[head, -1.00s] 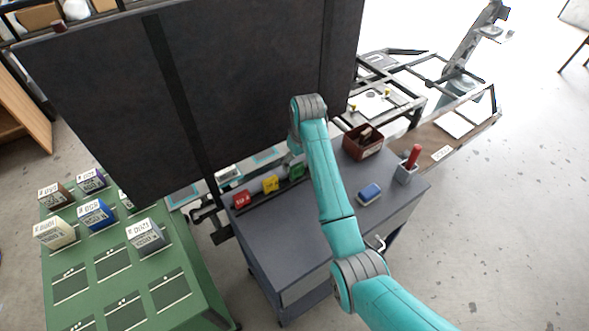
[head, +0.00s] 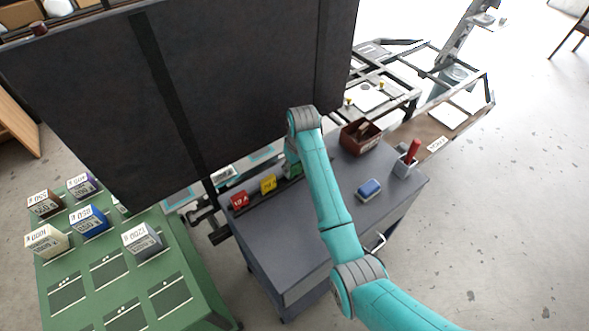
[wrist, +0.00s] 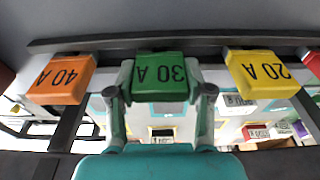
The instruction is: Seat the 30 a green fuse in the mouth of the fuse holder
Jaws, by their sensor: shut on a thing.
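The green 30 A fuse (wrist: 160,79) is in the middle of the wrist view, its lettering upside down. My gripper (wrist: 160,92) is shut on it, one finger at each side. The fuse is in line with the orange 40 A fuse (wrist: 62,78) on its left and the yellow 20 A fuse (wrist: 261,74) on its right, at a dark rail (wrist: 205,40). I cannot tell whether it is lifted off its place. In the head view my arm hides most of the gripper and the green fuse.
A red fuse (head: 239,200) and the yellow fuse (head: 268,184) stand along the grey cart's (head: 285,245) back edge. A large dark panel (head: 240,80) rises behind.

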